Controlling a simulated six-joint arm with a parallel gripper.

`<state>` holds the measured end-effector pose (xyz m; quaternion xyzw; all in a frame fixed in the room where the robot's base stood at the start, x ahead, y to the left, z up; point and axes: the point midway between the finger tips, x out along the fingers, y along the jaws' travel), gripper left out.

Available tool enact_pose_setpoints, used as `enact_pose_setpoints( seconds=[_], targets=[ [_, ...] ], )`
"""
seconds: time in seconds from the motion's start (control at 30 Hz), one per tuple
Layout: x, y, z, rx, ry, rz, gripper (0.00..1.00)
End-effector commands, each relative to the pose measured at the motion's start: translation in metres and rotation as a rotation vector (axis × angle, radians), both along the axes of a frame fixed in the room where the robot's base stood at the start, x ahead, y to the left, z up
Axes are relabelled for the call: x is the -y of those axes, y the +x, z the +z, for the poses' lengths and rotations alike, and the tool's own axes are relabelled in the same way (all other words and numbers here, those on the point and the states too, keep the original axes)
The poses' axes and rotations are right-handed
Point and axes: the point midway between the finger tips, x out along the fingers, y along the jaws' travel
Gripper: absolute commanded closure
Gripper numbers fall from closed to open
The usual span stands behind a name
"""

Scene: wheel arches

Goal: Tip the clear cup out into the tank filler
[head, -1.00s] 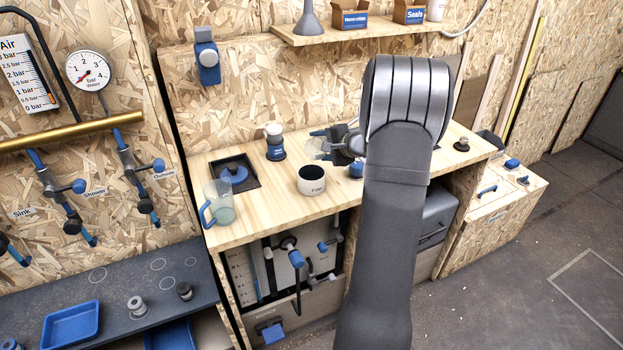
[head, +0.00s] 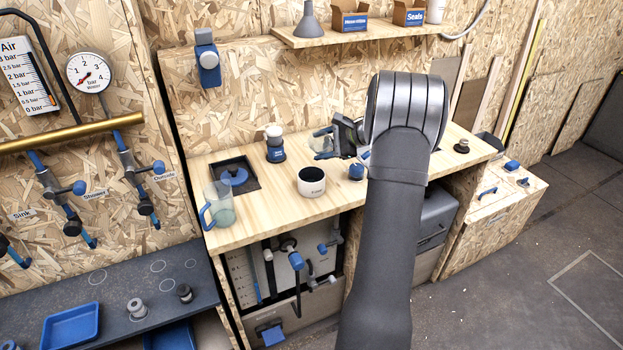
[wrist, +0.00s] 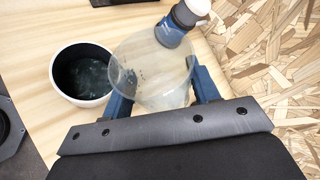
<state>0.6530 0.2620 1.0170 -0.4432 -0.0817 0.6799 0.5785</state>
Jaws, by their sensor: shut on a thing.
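My gripper (wrist: 160,92) is shut on the clear cup (wrist: 150,75), its blue fingers on either side of the cup's wall. In the head view the cup (head: 322,143) shows small at the back of the counter, partly hidden by the gripper. A few small dark specks show in or through the cup; its contents are hard to tell. The tank filler looks to be the white, dark-lined round opening (head: 311,181), with a small label on its front. In the wrist view this filler (wrist: 84,75) is just left of the cup; their rims appear close, but the cup is not over its middle.
A white-capped bottle with a blue band (head: 275,144) stands behind the filler, close to the cup in the wrist view (wrist: 175,25). A blue-handled jug (head: 219,204) stands at the counter's left front. A square recess (head: 235,175) lies behind it. A shelf hangs above.

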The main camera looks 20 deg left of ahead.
Motion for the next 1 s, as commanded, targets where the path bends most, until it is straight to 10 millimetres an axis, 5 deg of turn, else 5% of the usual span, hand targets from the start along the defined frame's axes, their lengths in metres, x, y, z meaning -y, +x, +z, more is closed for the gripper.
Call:
enact_pose_setpoints(
  seconds=[0.3,0.6,1.0],
  targets=[
    [0.002,0.017,-0.014,-0.237,0.016,-0.002,0.68],
    [0.002,0.027,-0.050,-0.381,0.024,-0.004,0.68],
    [0.003,0.045,-0.046,-0.624,0.042,-0.005,0.68]
  ],
)
